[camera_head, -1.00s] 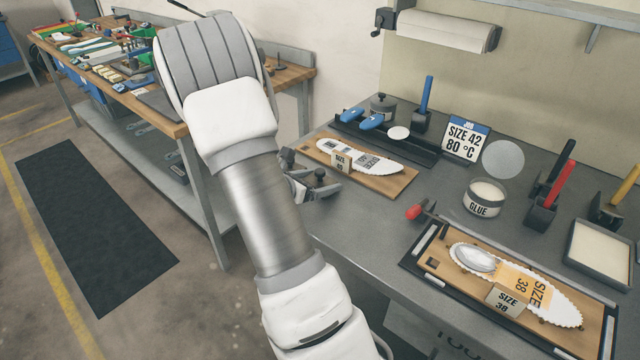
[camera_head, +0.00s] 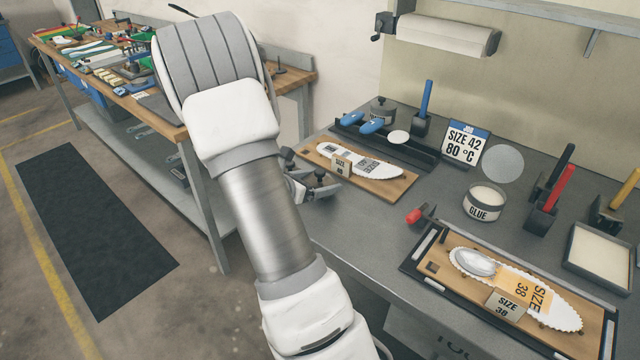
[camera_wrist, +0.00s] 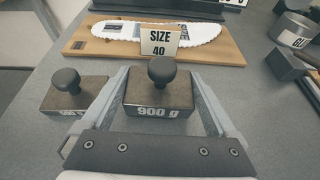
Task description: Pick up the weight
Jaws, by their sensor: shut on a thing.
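A dark weight with a round black knob and the label 900 g (camera_wrist: 160,100) sits between the fingers of my gripper (camera_wrist: 159,82) in the wrist view. My gripper is shut on its two sides. I cannot tell if the weight touches the bench. A second dark weight (camera_wrist: 68,93) with a similar knob is just left of the left finger, its label partly hidden. In the head view my gripper (camera_head: 311,190) is at the left edge of the grey bench, partly hidden behind my arm.
A wooden board (camera_wrist: 225,50) with a white insole and a SIZE 40 block (camera_wrist: 159,40) lies just beyond the weights. A glue pot (camera_head: 484,203), a SIZE 38 board (camera_head: 437,268) and a SIZE 42 sign (camera_head: 465,144) stand to the right.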

